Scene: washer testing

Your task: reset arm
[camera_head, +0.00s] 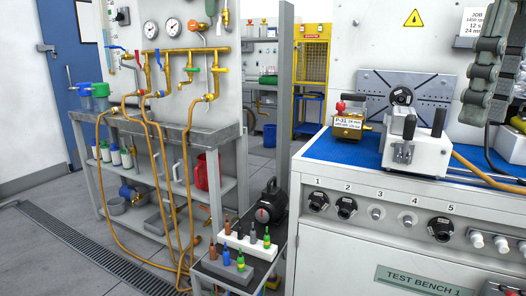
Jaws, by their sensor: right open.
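My right gripper (484,72) is at the upper right edge of the head view, raised in front of the back panel of the test bench (340,225). Its grey jointed fingers are open, and I see nothing held in them. It is apart from the bench top. Part of the gripper is cut off by the picture edge. My left gripper is not in view.
On the blue bench mat (330,150) stand a brass block labelled P-31 (347,125) and a white clamp fixture (418,148). A pipe rack (180,50) with gauges and hoses stands left. Floor shows at left.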

